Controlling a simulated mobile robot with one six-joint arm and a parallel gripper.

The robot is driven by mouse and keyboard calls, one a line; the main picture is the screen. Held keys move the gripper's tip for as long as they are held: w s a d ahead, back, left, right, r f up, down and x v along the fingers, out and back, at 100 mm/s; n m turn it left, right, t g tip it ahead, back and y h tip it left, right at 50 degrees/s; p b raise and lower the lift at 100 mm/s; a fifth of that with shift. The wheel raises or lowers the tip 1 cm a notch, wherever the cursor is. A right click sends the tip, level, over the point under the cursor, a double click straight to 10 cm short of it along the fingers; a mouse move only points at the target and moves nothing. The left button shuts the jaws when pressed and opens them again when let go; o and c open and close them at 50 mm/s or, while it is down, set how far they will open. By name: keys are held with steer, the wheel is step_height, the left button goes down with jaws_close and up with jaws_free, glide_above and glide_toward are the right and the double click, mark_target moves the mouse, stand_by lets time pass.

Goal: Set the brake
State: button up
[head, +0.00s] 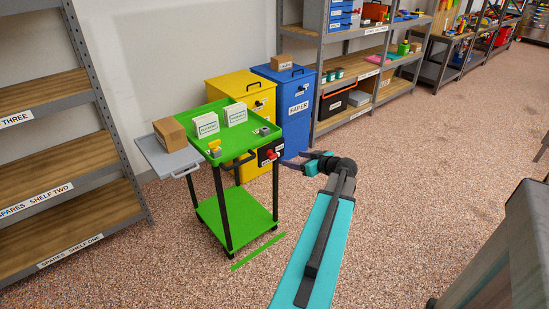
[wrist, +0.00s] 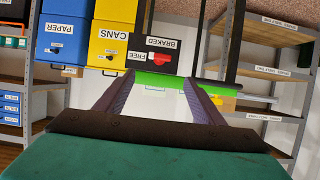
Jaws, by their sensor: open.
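The green cart (head: 245,206) stands left of centre in the head view. Its brake panel is a black plate (head: 263,158) on the near right side, with a red lever knob (head: 275,153). In the wrist view the black plate (wrist: 139,66) reads BRAKED and FREE, and the red knob (wrist: 157,58) shows beside the word FREE. The lever's exact setting is too small to tell. My gripper (head: 293,160) is open and empty, just right of the panel, apart from the knob. In the wrist view its two fingers (wrist: 163,80) stand spread below the panel.
A grey side leaf (head: 170,158) sticks out left. Yellow (head: 232,88) and blue (head: 297,127) bins stand behind. Shelves (head: 70,90) stand left.

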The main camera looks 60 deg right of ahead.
mark_target(274, 155)
steer(key=p+x, duration=0.1)
steer(key=x, duration=1.2)
steer(key=shift+w+f+p, duration=0.15)
steer(key=shift+p, duration=0.2)
